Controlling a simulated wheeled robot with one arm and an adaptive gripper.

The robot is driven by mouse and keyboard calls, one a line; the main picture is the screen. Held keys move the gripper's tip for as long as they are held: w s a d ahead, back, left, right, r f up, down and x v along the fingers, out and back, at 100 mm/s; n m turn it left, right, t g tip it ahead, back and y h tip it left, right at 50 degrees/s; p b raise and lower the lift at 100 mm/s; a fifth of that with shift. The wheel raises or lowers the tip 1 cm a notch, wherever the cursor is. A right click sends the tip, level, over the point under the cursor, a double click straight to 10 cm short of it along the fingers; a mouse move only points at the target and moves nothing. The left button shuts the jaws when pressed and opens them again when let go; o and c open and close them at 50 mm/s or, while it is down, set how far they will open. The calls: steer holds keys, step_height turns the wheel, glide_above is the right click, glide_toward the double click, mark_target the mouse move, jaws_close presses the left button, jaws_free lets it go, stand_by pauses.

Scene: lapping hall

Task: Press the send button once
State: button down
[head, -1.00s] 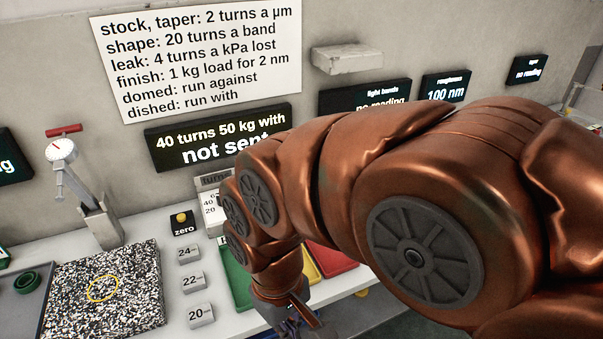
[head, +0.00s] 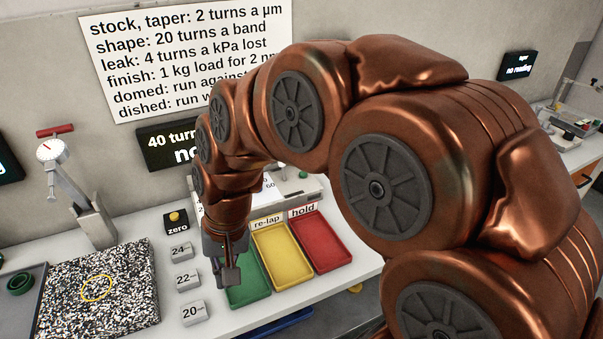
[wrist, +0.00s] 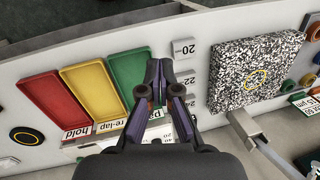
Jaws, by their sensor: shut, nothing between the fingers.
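No button labelled send can be read in either view. A round black piece with a yellow ring (wrist: 27,136) lies beyond the hold tray in the wrist view; I cannot tell whether it is the send button. The dark display (head: 160,150) on the wall reads "40 turn..." and is partly hidden by my arm. My gripper (head: 227,283) is shut and empty, pointing down by the left side of the green tray (head: 252,285). In the wrist view my gripper (wrist: 158,63) is in front of the green tray (wrist: 128,70), near the 20 block (wrist: 184,48).
A yellow tray (head: 283,262) and a red tray (head: 326,246) stand right of the green one. Blocks marked 24 (head: 181,252), 22 (head: 187,278) and 20 (head: 193,312), a zero button (head: 175,218) and a speckled plate (head: 130,300) lie left. My arm hides much of the back.

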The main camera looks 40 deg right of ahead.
steer(key=w+d+r+m+t+y, duration=0.1)
steer(key=w+d+m+t, duration=0.2)
steer(key=w+d+m, duration=0.5)
steer(key=w+d+r+m+t, duration=0.1)
steer(key=w+d+m+t, duration=0.15)
steer(key=w+d, duration=0.65)
steer(key=m+t+h, duration=0.3)
steer(key=m+h, duration=0.1)
steer(key=m, duration=0.9)
glide_above(304, 174)
step_height(304, 174, down, 4)
steer(key=shift+f+p, duration=0.1)
steer(key=shift+p, duration=0.3)
steer(key=shift+f, duration=0.1)
step_height(304, 174, down, 6)
steer(key=b, duration=0.6)
steer(key=shift+a+f+b, duration=0.1)
steer(key=shift+f+b, duration=0.3)
steer(key=shift+f, duration=0.85)
